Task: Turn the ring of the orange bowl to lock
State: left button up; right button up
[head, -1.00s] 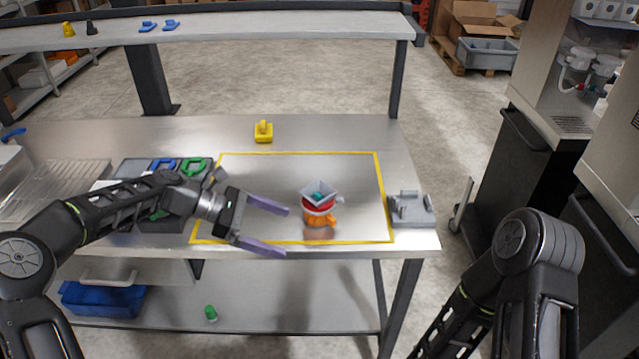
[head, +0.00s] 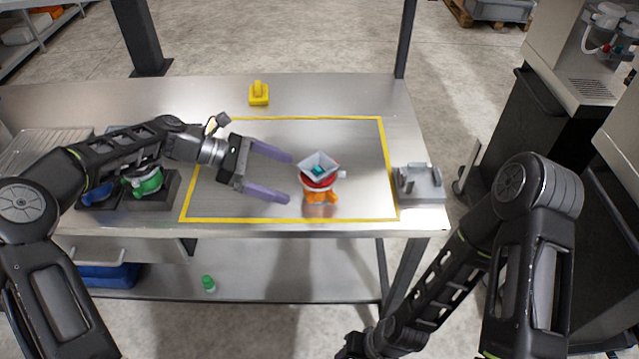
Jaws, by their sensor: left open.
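The orange bowl (head: 318,198) stands upright on the steel table inside the yellow outline. A red ring (head: 318,183) with a small pale tab on its right side sits around its upper part. A grey square hopper (head: 319,162) with something teal in it sits on top. My left gripper (head: 290,179) is open and empty, its two purple fingers pointing right at the bowl. The fingertips are just left of the red ring, apart from it in the picture; their height relative to it is hard to tell. My right arm hangs at the lower right, its gripper out of the frame.
A grey fixture (head: 419,185) stands at the table's right edge. A yellow object (head: 259,95) is behind the outlined area. Green (head: 145,181) and blue (head: 97,193) items sit in dark holders at left, partly behind my left arm. The outlined area is otherwise clear.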

aim_at(315, 188)
pick_arm(q)
jog(key=b+x, duration=0.3)
jog(key=x, duration=0.5)
jog(key=shift+d+f, duration=0.2)
jog(key=shift+d, duration=0.25)
